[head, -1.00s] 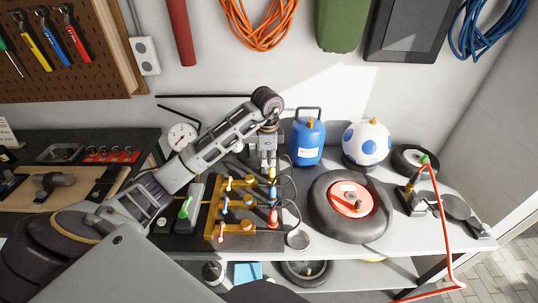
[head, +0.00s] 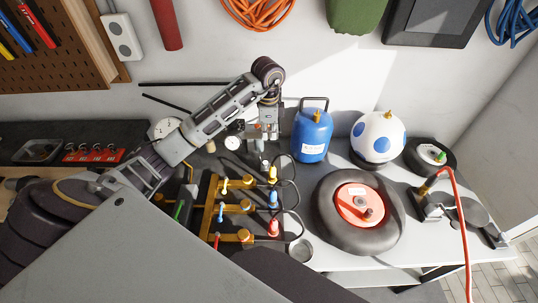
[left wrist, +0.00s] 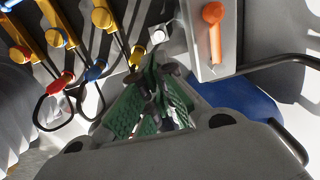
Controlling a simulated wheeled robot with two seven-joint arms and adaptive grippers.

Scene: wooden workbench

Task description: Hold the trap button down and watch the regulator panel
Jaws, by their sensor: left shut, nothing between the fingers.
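A yellow manifold with several valves and blue, yellow and red caps (head: 220,206) lies on the dark part of the bench; I take it as part of the regulator panel. It also shows at the upper left of the left wrist view (left wrist: 56,39). My left gripper (head: 268,137) is shut and empty, pointing down behind the manifold and left of the blue tank. In the left wrist view its green-padded fingers (left wrist: 150,108) are together, near a small pale knob (left wrist: 157,33) and a grey plate with an orange lever (left wrist: 213,30). I cannot tell which part is the trap button. My right gripper is out of view.
The blue tank (head: 312,134) and a white ball-shaped tank with blue spots (head: 377,135) stand at the back. A tyre with a red hub (head: 330,215) lies right of the manifold. A round gauge (head: 165,128) stands partly behind my left arm.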

